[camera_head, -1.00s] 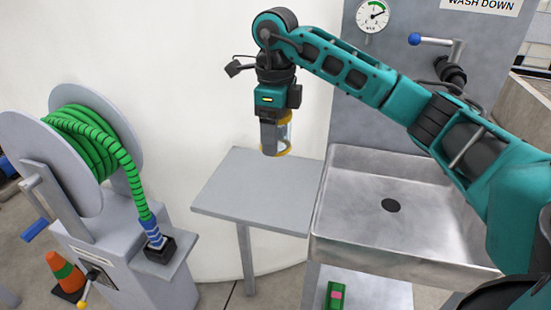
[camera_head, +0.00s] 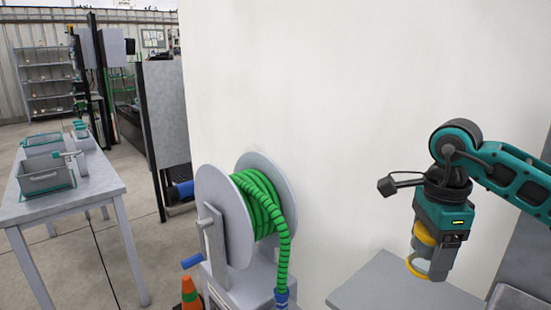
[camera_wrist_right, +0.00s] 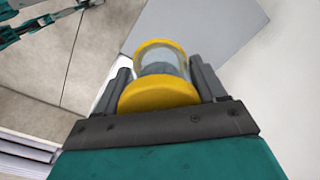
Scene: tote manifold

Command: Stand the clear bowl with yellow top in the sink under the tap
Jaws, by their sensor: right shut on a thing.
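The clear bowl with yellow top (camera_head: 420,252) is in my right gripper (camera_head: 438,266), above the grey side table. In the right wrist view the bowl (camera_wrist_right: 158,95) sits between the two dark fingers of my right gripper (camera_wrist_right: 165,85), with a yellow end near the palm and a yellow rim at its far end. The sink shows only as a sliver of its edge (camera_head: 515,303) at the bottom right of the head view. The tap is out of view. My left gripper is not in the head view.
The grey side table (camera_head: 390,290) lies under my right gripper. A hose reel with green hose (camera_head: 262,205) and an orange cone (camera_head: 190,293) stand left of it. A bench (camera_head: 105,185) with grey crates is far left. The pale wall behind is plain.

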